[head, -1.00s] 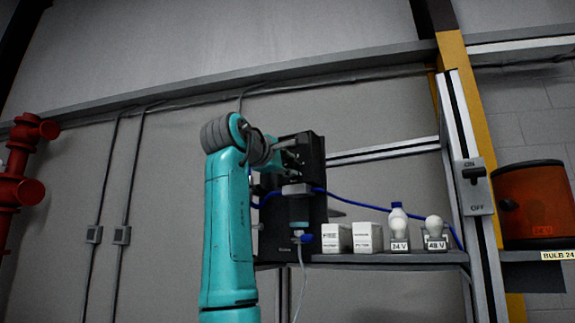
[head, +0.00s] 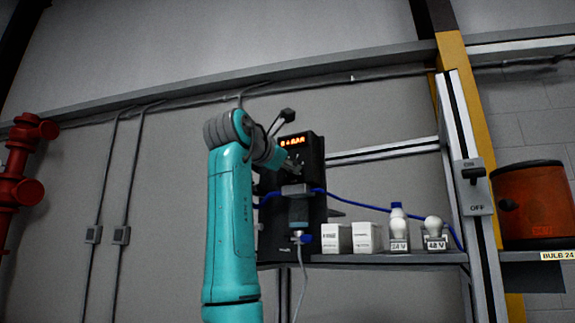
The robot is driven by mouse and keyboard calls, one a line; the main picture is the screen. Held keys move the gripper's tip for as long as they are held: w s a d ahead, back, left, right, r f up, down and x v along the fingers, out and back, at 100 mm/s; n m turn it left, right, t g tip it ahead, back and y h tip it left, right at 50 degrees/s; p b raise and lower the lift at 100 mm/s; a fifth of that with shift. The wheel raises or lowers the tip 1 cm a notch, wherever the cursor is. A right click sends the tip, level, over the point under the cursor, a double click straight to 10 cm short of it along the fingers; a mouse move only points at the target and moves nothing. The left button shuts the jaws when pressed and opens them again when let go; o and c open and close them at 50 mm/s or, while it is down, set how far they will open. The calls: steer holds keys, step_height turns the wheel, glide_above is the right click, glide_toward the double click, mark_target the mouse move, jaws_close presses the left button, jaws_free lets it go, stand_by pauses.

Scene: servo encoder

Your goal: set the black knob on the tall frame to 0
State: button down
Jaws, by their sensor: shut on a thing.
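The tall black frame (head: 315,215) stands on the shelf behind my arm. A small display (head: 293,141) glows orange near its top, but its characters are too small to read surely. My gripper (head: 292,166) is at the front of the frame, just below the display. It is shut on the black knob, which is mostly hidden by the fingers and my wrist. The knob's setting cannot be read. A servo-like unit with a grey bracket (head: 296,190) is mounted lower on the frame, with a blue cable to each side.
On the shelf (head: 390,258), right of the frame, stand two white boxes (head: 352,238) and two bulbs on labelled stands (head: 399,228). An ON/OFF switch (head: 473,172) is on the post. An orange lamp housing (head: 535,205) is far right, red pipework (head: 20,175) far left.

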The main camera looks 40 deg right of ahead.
steer(key=shift+f+n, duration=0.1)
steer(key=shift+n, duration=0.2)
stand_by(0.4)
steer(key=c, duration=0.8)
jaws_free()
steer(key=v, duration=1.2)
steer(key=shift+a, duration=0.1)
